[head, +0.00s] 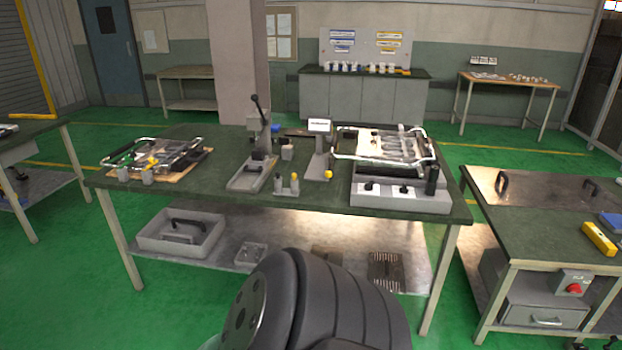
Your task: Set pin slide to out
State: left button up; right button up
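A green-topped workbench (330,200) stands ahead of me. On it, a grey lever press (252,172) with a raised black handle stands near the middle. To its right is a grey upright fixture (318,160) with a white label on top and a yellow knob (327,174) low at its front. I cannot tell which part is the pin slide or how it is set. A metal-framed unit (385,147) sits on a light grey box (400,198) at the right. Neither gripper shows; only a dark link of my own arm rises at the bottom middle.
A wire-handled frame (165,158) lies on a board at the bench's left, with small grey cups by it. The lower shelf holds a grey tray (180,232). A second bench (535,215) stands right, with a yellow block (599,239). Green floor is open on the left.

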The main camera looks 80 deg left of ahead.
aim_at(251, 166)
jog(key=u, duration=2.05)
jog(key=i+j+u, duration=0.1)
jog(key=i+u, duration=0.7)
jog(key=u, duration=0.15)
